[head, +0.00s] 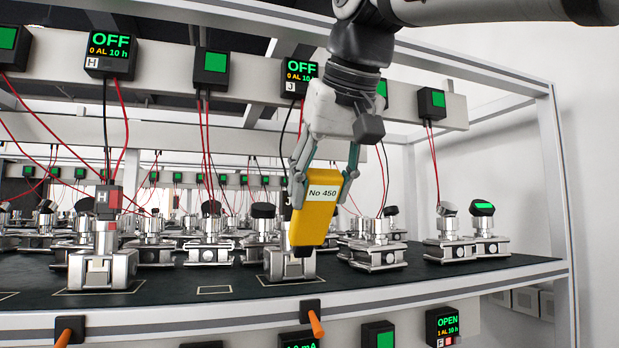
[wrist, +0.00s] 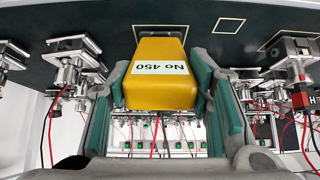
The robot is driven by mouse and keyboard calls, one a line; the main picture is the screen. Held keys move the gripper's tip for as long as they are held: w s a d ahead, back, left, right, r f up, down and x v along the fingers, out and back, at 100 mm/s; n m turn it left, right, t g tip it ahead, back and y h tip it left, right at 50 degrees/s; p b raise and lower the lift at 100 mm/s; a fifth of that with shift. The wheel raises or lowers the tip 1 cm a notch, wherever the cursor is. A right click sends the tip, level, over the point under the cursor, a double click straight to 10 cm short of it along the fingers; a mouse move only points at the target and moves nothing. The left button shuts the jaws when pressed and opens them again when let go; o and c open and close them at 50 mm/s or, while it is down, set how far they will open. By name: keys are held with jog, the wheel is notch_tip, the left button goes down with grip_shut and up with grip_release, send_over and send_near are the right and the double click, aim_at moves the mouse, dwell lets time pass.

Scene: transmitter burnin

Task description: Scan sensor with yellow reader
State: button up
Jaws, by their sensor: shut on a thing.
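My gripper (head: 322,178) is shut on the yellow reader (head: 312,222), a yellow block labelled "No 450". It holds the reader tilted, its dark lower tip pointing down, in front of a metal sensor (head: 280,264) on the dark shelf. The reader hides most of that sensor, and I cannot tell whether they touch. In the wrist view the reader (wrist: 158,80) sits between the green finger pads. Another sensor, tagged "H" (head: 106,240), stands upright at the left front. More metal sensors stand behind, one with a lit green screen (head: 484,208) at the right.
The shelf (head: 200,283) is dark with marked outlines, some bare at the front. Display boxes reading "OFF" (head: 110,54) hang from the upper rail with red and black wires. Orange levers (head: 315,323) stick out below the front edge. A rack post (head: 560,190) stands at right.

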aim_at(315, 219)
jog(key=shift+b+x, duration=1.25)
jog(key=shift+x, duration=0.7)
jog(key=shift+p+v, duration=2.15)
jog(key=shift+v, duration=2.4)
jog(key=shift+s, duration=0.15)
